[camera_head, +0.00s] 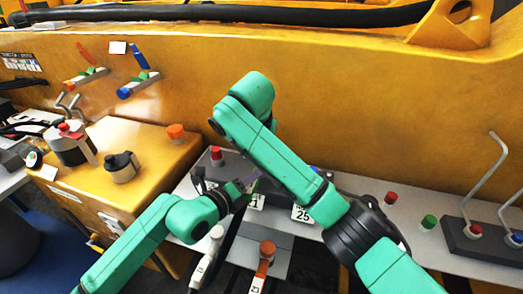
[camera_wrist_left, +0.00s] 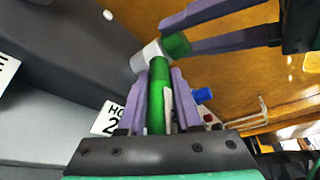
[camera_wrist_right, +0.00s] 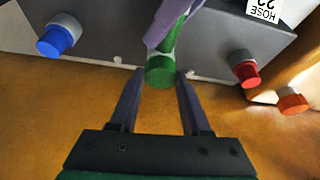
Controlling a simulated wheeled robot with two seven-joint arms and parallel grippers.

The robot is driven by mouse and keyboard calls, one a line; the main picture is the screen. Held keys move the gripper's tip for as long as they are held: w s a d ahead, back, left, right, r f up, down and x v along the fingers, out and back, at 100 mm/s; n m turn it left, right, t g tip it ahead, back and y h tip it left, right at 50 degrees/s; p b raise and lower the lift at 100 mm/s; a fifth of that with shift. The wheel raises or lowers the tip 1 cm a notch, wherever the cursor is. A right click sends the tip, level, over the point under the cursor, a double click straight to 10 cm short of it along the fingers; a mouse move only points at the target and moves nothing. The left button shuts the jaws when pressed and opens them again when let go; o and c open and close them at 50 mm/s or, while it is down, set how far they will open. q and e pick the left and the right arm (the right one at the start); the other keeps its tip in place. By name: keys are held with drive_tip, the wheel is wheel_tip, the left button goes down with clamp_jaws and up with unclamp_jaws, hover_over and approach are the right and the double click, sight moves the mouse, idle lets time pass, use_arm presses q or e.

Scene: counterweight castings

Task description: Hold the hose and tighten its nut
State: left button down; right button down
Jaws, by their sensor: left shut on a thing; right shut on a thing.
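The green hose (camera_wrist_left: 157,95) stands between the purple fingers of my left gripper (camera_wrist_left: 165,82), which is shut on it. A grey piece (camera_wrist_left: 145,56) sits at the hose end. The green nut (camera_wrist_left: 176,45) shows beside the grey piece, between the fingertips of my right gripper (camera_wrist_left: 190,32). In the right wrist view the nut (camera_wrist_right: 160,74) lies between the tips of my right gripper (camera_wrist_right: 161,78), with a left finger crossing above it. In the head view my left gripper (camera_head: 246,184) is small, and the right one is mostly hidden by its arm.
A grey ledge runs along the yellow wall, with a red port (camera_head: 216,153), another red port (camera_head: 391,197) and a green port (camera_head: 429,221). A blue port (camera_wrist_right: 56,40) is near the nut. An orange-ended hose (camera_head: 267,249) and white-ended hose (camera_head: 217,232) hang in front. Bent bars (camera_head: 488,170) rise at right.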

drive_tip(key=m, duration=0.2)
drive_tip(key=m+h, duration=0.1)
drive_tip(key=m, duration=0.1)
drive_tip(key=shift+w+m+g+h, duration=0.1)
drive_tip(key=shift+m+g+h, duration=0.2)
drive_tip(key=shift+g, duration=0.1)
use_arm(q)
drive_tip(key=shift+f, duration=0.1)
use_arm(e)
drive_tip(key=shift+r+m+g+h, duration=0.1)
drive_tip(key=shift+m+g+h, duration=0.4)
drive_tip(key=shift+m, duration=1.4)
drive_tip(key=shift+c, duration=1.8)
unclamp_jaws()
drive_tip(key=shift+a, duration=0.1)
drive_tip(key=v, duration=0.7)
drive_tip(key=shift+r, duration=0.2)
